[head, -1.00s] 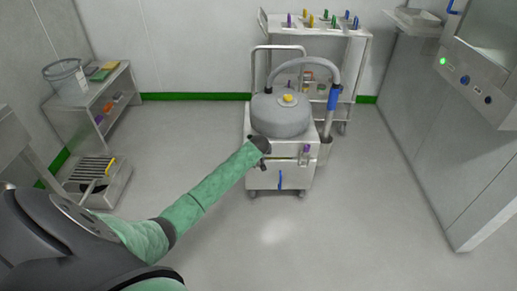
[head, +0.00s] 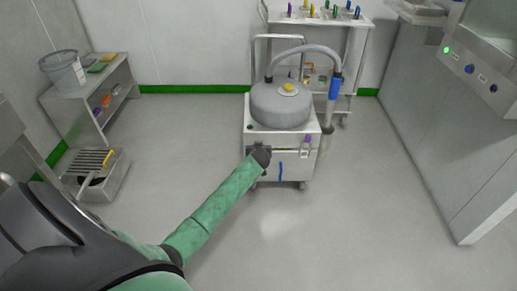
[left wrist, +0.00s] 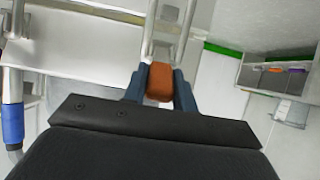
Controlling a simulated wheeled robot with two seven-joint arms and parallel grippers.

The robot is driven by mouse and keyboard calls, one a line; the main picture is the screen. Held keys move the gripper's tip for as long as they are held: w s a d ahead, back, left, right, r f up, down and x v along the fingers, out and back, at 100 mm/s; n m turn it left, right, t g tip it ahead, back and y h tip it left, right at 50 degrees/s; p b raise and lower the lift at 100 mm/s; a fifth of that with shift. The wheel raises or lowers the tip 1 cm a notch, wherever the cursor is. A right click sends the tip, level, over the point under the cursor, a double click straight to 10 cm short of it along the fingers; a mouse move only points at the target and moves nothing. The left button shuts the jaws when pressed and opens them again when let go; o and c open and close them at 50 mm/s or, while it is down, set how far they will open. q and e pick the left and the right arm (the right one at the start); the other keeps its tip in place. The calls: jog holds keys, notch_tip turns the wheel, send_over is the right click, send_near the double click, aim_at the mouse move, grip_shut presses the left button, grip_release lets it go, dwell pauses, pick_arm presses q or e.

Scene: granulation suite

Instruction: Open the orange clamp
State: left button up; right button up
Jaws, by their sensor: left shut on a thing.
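In the left wrist view the orange clamp (left wrist: 160,81) sits between the two dark blue fingers of my left gripper (left wrist: 160,92), which is shut on it. A bright metal bar or bracket shows just beyond the clamp. In the head view my left gripper (head: 262,156) is at the front left upper edge of the white wheeled cart (head: 295,171). The clamp is hidden there by the gripper and wrist. A purple clamp (head: 307,139) is on the cart's front right. My right gripper is not in view.
A grey round drum (head: 280,107) with a yellow part (head: 288,87) tops the cart. Its hose with a blue cuff (head: 335,89) hangs at the right, also in the wrist view (left wrist: 12,122). A shelf (head: 88,89) stands left. The floor in front is clear.

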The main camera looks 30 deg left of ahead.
pick_arm(q)
jog(key=shift+f, duration=0.1)
jog(key=o, duration=1)
jog(key=shift+c, duration=0.2)
jog(key=v, duration=0.8)
jog(key=shift+p, duration=0.3)
